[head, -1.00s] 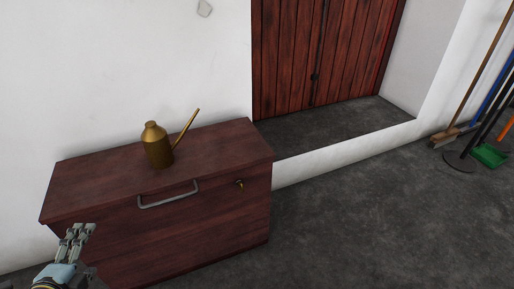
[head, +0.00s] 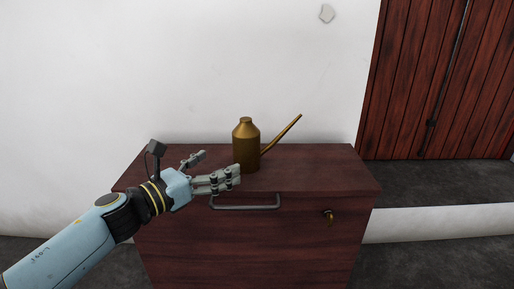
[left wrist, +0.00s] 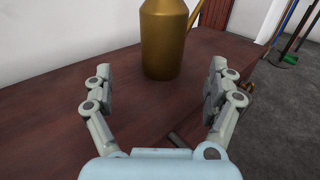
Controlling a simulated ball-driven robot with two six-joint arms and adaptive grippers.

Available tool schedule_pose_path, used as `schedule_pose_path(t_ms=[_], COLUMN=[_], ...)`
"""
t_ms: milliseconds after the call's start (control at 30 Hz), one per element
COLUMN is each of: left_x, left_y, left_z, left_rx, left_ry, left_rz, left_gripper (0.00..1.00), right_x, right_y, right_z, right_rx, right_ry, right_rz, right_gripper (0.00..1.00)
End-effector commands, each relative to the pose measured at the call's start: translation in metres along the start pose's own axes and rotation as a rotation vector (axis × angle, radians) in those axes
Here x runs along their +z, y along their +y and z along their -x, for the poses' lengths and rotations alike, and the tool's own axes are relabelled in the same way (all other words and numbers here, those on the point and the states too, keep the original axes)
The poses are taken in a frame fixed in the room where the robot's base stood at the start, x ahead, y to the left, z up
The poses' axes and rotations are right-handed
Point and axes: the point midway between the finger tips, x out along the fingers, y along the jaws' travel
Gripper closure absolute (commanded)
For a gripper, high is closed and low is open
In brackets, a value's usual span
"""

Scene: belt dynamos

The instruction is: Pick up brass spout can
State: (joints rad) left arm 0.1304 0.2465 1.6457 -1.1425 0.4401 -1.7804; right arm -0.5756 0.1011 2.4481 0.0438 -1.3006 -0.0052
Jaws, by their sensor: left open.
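The brass spout can (head: 246,146) stands upright on top of the dark red wooden chest (head: 318,176), its spout slanting up to the right. In the left wrist view the can (left wrist: 163,42) is ahead, between the lines of the fingers and beyond their tips; its top is cut off. My left gripper (head: 219,168) is open and empty, just left of the can and at about the height of the chest top. In the left wrist view its fingers (left wrist: 158,88) are spread wide, with bare chest top between them. My right gripper is not in view.
The chest has a grey bar handle (head: 245,207) and a brass keyed lock (head: 329,217) on its front. A white wall (head: 180,70) stands behind, and a red plank door (head: 420,90) at right. Brooms (left wrist: 287,40) lean far off in the left wrist view.

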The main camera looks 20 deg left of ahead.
Motion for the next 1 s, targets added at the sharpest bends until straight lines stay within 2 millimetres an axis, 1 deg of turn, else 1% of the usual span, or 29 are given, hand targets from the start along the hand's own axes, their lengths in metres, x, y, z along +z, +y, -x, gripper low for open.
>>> schedule_pose_path(t_ms=[33, 100, 200, 367, 633, 767, 967, 1000], left_x=[0.001, 0.002, 0.001, 0.001, 0.002, 0.003, 0.004, 0.004], left_y=[-0.001, -0.001, -0.001, -0.001, -0.004, -0.004, -0.004, -0.004], left_z=[-0.010, -0.022, -0.036, -0.048, -0.088, -0.096, -0.096, -0.096], left_rx=[-0.001, -0.002, -0.001, -0.001, 0.000, 0.000, 0.000, 0.000], left_ry=[-0.003, -0.003, -0.002, -0.001, -0.001, 0.000, 0.000, 0.000], left_rz=[-0.003, 0.000, 0.001, 0.002, 0.005, 0.004, 0.004, 0.004], left_gripper=[0.11, 0.11, 0.11, 0.11, 0.11, 0.11, 0.11, 0.16], right_x=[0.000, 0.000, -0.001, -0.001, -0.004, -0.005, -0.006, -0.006], right_y=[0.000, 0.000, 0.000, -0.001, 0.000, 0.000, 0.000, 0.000], right_z=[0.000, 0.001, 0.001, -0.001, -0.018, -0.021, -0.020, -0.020], right_rx=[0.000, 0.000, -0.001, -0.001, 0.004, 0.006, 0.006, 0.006], right_ry=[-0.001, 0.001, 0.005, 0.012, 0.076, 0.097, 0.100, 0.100], right_rz=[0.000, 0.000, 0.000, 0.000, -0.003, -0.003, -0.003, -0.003], right_gripper=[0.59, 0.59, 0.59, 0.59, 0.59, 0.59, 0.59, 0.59])
